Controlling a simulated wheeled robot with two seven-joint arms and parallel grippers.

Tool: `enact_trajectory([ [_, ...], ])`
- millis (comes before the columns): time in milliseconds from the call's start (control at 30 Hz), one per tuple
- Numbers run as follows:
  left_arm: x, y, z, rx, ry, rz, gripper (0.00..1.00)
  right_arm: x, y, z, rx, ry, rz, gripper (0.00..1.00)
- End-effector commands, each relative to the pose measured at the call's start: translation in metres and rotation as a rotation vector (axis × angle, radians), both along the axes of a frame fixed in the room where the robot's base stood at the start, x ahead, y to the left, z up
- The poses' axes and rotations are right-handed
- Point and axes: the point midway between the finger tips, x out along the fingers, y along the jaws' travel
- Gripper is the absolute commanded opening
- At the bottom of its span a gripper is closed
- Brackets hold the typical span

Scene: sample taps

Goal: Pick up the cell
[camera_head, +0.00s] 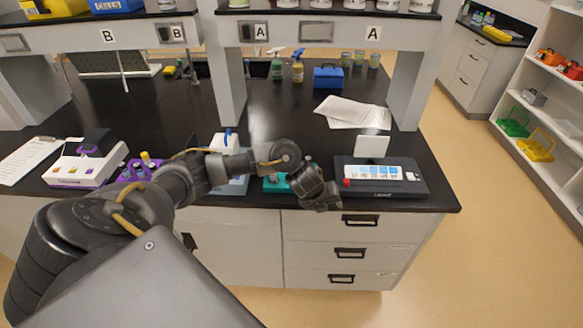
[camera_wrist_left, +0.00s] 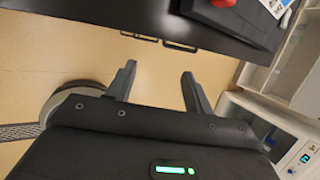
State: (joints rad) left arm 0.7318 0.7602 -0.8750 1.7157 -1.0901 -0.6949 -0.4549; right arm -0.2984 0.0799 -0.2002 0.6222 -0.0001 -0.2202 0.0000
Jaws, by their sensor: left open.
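My left gripper (camera_head: 322,201) is at the front edge of the dark bench, between a teal holder and a black instrument. In the left wrist view its two fingers (camera_wrist_left: 158,86) are apart with only floor between them. The teal holder (camera_head: 272,186) is partly hidden behind my left arm, and I cannot make out a cell in it. The black instrument (camera_head: 408,188) has a lit panel (camera_head: 372,172), a raised white lid (camera_head: 373,146) and a red knob; a corner of it shows in the left wrist view (camera_wrist_left: 240,22). My right gripper is not in view.
A purple rack (camera_head: 128,172) with capped bottles and a white-and-purple device (camera_head: 85,168) stand left. Paper sheets (camera_head: 352,112) lie behind the instrument. Spray bottles (camera_head: 297,70) and a blue box (camera_head: 327,77) stand farther back. Shelf posts (camera_head: 407,100) rise from the bench.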

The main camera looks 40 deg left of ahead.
Motion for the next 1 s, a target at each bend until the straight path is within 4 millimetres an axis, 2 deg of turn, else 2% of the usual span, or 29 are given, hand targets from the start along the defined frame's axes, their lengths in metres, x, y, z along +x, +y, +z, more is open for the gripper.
enact_trajectory([
  [33, 0.006, 0.031, 0.030, 0.110, -0.015, -0.070, 0.52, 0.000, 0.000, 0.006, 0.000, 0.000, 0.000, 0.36],
  [100, 0.007, 0.068, 0.053, 0.227, 0.004, -0.137, 0.52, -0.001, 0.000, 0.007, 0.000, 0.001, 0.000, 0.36],
  [200, 0.005, 0.113, 0.077, 0.337, 0.049, -0.187, 0.52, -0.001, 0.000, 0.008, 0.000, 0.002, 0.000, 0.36],
  [300, 0.001, 0.143, 0.094, 0.401, 0.087, -0.210, 0.52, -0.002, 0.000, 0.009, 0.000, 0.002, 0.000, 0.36],
  [400, -0.003, 0.158, 0.102, 0.431, 0.110, -0.221, 0.52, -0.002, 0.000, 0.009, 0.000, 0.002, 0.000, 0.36],
  [567, -0.004, 0.163, 0.102, 0.438, 0.119, -0.223, 0.52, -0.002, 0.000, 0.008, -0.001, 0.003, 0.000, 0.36],
  [833, 0.009, 0.166, 0.063, 0.432, 0.119, -0.221, 0.52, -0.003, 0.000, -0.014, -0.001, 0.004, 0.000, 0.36],
  [1000, 0.015, 0.169, 0.052, 0.435, 0.117, -0.221, 0.52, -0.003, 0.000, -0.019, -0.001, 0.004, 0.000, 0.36],
])
